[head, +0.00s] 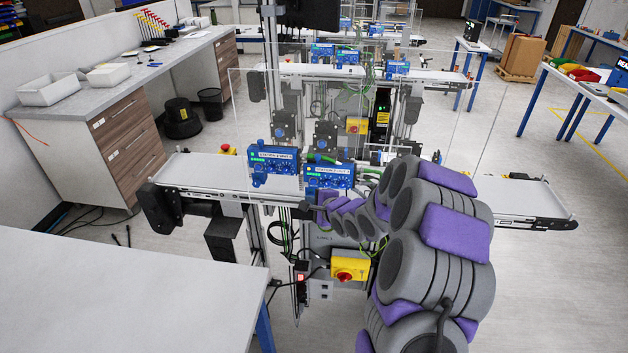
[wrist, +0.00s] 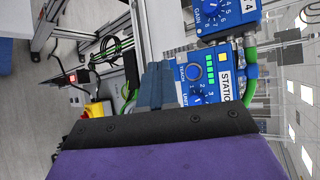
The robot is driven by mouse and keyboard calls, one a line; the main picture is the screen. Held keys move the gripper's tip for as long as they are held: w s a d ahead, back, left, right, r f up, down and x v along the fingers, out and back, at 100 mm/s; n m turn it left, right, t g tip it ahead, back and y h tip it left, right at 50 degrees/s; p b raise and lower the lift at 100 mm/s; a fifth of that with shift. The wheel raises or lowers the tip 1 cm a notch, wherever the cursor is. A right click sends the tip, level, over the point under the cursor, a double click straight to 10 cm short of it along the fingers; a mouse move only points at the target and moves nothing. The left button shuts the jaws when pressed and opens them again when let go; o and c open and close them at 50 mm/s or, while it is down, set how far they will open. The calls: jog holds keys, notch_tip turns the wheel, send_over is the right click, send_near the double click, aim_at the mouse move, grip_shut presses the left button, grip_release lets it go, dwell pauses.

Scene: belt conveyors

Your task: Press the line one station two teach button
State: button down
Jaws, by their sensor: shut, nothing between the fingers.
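Two blue sensor boxes are mounted at the near conveyor in the head view, a left one (head: 273,160) and a right one (head: 328,176); their labels are too small to read surely. In the wrist view, a nearby blue box (wrist: 208,75) has a label partly reading "STATIO", a row of green lights, a numbered dial and a round blue button (wrist: 193,72). My gripper (wrist: 158,70) is shut and empty, its fingers just left of that button; contact cannot be told. In the head view my gripper (head: 312,207) is beside the right box's lower left.
Another blue box (wrist: 222,14) with a "GAIN" dial sits above in the wrist view. The near conveyor (head: 215,172) runs across. A yellow switch box (head: 350,268) with a red knob hangs below. A clear panel stands behind, and a pale table (head: 120,300) fills the lower left.

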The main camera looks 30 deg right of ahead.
aim_at(313, 182)
jog(key=shift+w+d+p, duration=0.45)
jog(key=shift+w+p, duration=0.3)
jog(key=shift+p, duration=0.25)
jog(key=shift+w+d+p, duration=0.5)
jog(key=shift+w+p, duration=0.2)
jog(key=shift+p, duration=0.35)
jog(key=shift+w+d+p, duration=0.45)
jog(key=shift+w+p, duration=0.3)
jog(key=shift+p, duration=0.25)
jog(key=shift+w+r+p, duration=0.2)
jog(key=shift+p, duration=0.6)
jog(key=shift+w+d+p, duration=0.35)
jog(key=shift+w+p, duration=0.1)
jog(key=shift+p, duration=1)
dwell(0.5)
jog(key=shift+s, duration=0.1)
jog(key=shift+s+a+f, duration=0.1)
jog(key=shift+s+a, duration=0.3)
jog(key=shift+s, duration=0.15)
jog(key=shift+s, duration=0.1)
